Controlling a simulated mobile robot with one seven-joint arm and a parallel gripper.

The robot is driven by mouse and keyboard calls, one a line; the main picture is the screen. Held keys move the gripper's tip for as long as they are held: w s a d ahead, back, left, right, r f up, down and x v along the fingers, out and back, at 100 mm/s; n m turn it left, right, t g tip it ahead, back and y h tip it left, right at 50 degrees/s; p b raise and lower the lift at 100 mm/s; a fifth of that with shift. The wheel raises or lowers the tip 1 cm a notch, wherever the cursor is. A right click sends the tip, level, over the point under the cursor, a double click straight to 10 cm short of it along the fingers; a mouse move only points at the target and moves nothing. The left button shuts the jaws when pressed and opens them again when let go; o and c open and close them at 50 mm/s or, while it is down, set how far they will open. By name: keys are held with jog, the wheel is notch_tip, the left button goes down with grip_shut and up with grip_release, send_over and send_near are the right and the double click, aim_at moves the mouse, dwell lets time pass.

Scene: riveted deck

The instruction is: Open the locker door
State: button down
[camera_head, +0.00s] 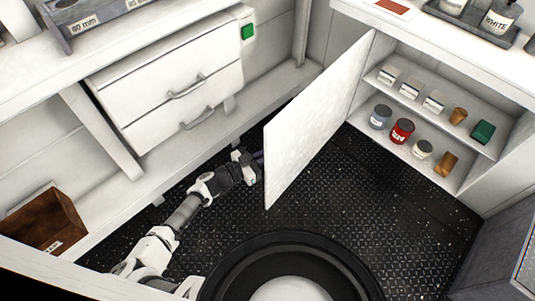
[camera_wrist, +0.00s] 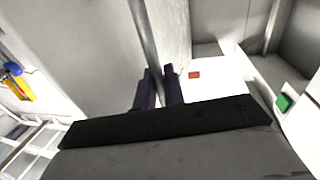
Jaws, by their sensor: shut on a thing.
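The locker door (camera_head: 315,122) is a white panel standing well open in the head view, swung out from the locker (camera_head: 468,172) so that its shelves show. My gripper (camera_head: 258,158) is at the door's free edge, on its outer side, and the door hides part of it. In the wrist view my gripper (camera_wrist: 158,88) has its dark fingers shut on a grey bar, the door handle (camera_wrist: 145,40). The handle is hidden in the head view. The door's face (camera_wrist: 95,45) fills much of the wrist view.
The locker shelves hold small boxes, cans, a red tin (camera_head: 402,131) and a green block (camera_head: 483,132). A white drawer unit (camera_head: 170,85) stands at left, with a brown box (camera_head: 45,222) below. Dark riveted floor (camera_head: 385,205) is clear in front of the locker.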

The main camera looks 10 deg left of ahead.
jog(key=shift+r, duration=0.25)
jog(key=c, duration=1.9)
grip_release()
jog(key=shift+f, duration=0.1)
jog(key=b+v, duration=0.2)
jog(key=v, duration=1.2)
jog(key=shift+d+b, duration=0.1)
jog(key=shift+b, duration=0.3)
